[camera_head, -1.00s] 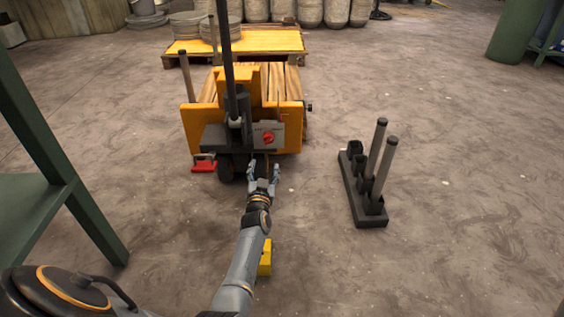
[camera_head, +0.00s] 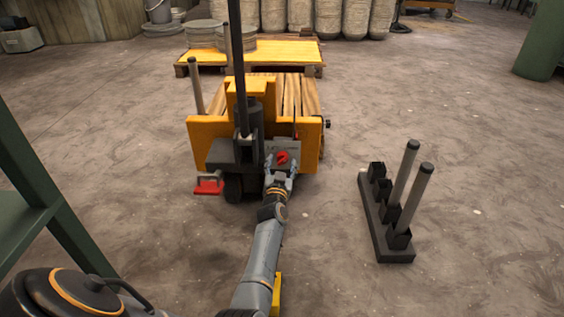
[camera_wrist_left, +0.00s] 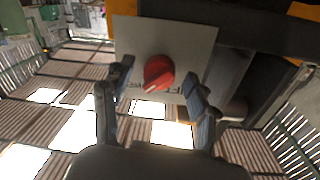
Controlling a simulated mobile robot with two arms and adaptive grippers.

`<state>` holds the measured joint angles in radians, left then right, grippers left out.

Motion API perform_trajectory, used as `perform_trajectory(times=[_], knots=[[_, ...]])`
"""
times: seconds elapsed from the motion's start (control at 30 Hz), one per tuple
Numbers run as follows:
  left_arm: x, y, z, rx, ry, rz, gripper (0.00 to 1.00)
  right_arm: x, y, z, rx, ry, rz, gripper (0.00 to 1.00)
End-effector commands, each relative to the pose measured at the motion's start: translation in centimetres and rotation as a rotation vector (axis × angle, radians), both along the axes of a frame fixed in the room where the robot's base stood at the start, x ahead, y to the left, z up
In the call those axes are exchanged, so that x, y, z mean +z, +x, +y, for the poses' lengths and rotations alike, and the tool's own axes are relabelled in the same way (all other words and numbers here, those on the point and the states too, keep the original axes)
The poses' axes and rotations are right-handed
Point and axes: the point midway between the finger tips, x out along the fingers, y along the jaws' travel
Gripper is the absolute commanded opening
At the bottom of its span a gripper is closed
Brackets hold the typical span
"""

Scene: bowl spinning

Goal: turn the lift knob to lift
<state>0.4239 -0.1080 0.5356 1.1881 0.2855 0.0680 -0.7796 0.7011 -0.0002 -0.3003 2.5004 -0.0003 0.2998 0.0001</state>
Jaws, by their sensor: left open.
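The red lift knob (camera_head: 282,157) sits on a grey panel at the back of the orange pallet lifter (camera_head: 207,128). In the left wrist view the round red knob (camera_wrist_left: 158,72) has a pale pointer mark, aimed down and left, and sits on a light grey plate (camera_wrist_left: 180,38). My left gripper (camera_head: 281,168) is open, just below and in front of the knob. In the left wrist view its two fingers (camera_wrist_left: 155,95) stand left and right of the knob, apart from it. Lettering on the plate is partly hidden. My right gripper is not in view.
A dark stand with grey posts (camera_head: 387,215) is on the floor to the right. A red pedal (camera_head: 208,184) sticks out at the lifter's lower left. A green frame (camera_head: 40,190) stands at left. A wooden pallet with yellow top (camera_head: 285,52) lies behind. Floor between is clear.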

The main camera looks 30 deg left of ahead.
Motion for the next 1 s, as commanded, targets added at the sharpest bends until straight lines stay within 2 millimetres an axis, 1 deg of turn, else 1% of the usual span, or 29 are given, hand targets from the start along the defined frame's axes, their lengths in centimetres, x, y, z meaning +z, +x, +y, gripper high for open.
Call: perform_trajectory(times=[0.27, 0.3, 0.37, 0.4, 0.53, 0.57, 0.83, 1.0], knots=[[0.03, 0.04, 0.00, 0.000, 0.000, 0.000, 0.59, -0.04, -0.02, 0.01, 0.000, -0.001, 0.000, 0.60], [0.04, 0.04, 0.00, 0.000, 0.000, 0.000, 0.55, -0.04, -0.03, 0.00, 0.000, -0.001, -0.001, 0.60], [0.03, 0.04, 0.00, 0.000, 0.000, 0.000, 0.42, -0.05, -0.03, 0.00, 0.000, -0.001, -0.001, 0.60], [0.03, 0.04, 0.00, 0.000, 0.000, 0.000, 0.34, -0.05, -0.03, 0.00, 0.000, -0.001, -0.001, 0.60], [0.02, 0.04, 0.01, 0.000, 0.000, 0.000, 0.08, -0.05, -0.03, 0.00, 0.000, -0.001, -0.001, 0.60], [0.02, 0.04, 0.02, 0.000, 0.000, 0.000, 0.04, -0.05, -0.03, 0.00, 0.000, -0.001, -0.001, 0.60], [0.07, 0.03, 0.02, 0.000, -0.017, -0.011, 0.04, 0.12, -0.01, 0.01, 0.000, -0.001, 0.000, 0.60], [0.11, 0.05, 0.02, -0.001, -0.075, -0.045, 0.04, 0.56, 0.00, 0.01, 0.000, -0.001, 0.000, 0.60]])
